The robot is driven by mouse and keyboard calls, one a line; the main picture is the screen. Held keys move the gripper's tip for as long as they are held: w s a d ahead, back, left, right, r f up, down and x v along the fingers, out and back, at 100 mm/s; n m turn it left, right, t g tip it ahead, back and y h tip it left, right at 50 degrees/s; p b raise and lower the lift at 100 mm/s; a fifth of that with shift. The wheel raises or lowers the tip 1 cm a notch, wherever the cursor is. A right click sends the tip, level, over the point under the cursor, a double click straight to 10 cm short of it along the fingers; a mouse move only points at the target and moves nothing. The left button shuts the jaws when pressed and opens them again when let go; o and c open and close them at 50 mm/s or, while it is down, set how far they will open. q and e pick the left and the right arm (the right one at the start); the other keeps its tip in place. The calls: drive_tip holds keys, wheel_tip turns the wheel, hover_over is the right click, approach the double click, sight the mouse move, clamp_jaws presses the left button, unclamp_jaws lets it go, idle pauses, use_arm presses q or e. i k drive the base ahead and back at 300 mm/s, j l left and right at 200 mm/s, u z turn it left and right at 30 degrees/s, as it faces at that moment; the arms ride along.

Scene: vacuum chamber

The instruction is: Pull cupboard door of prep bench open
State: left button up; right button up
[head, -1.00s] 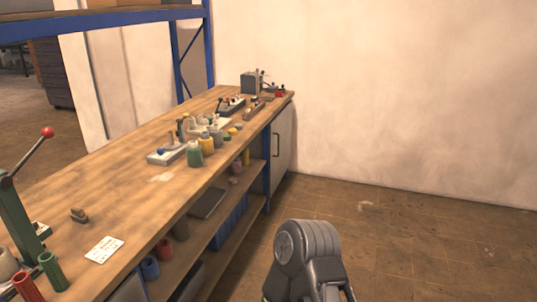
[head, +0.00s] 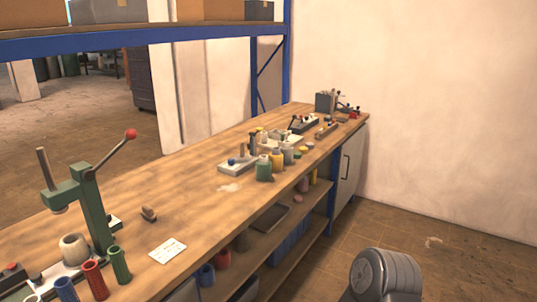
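The prep bench (head: 200,190) has a long wooden top running from the lower left to the far right wall. Its pale cupboard door (head: 349,168) is at the far right end, beyond a blue post, with a dark vertical handle (head: 346,167). The door looks shut and is seen at a steep angle. Part of my own arm shows at the bottom right edge, apart from the bench. Neither gripper's fingers are in view.
Open shelves under the bench hold spools and bins. A green lever press (head: 92,205) stands at the left of the bench top, with bottles (head: 264,169) farther along. A blue rack (head: 286,60) stands behind. The brown floor (head: 460,265) to the right is clear.

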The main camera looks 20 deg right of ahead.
sight(351, 150)
drive_tip(key=i+l+z, duration=0.9)
drive_tip(key=i+z, duration=0.55)
drive_tip(key=i, duration=0.8)
drive_tip(key=i+z, duration=0.1)
drive_tip(key=i, duration=0.75)
drive_tip(key=i+j+z, duration=0.1)
drive_tip(key=i, duration=0.8)
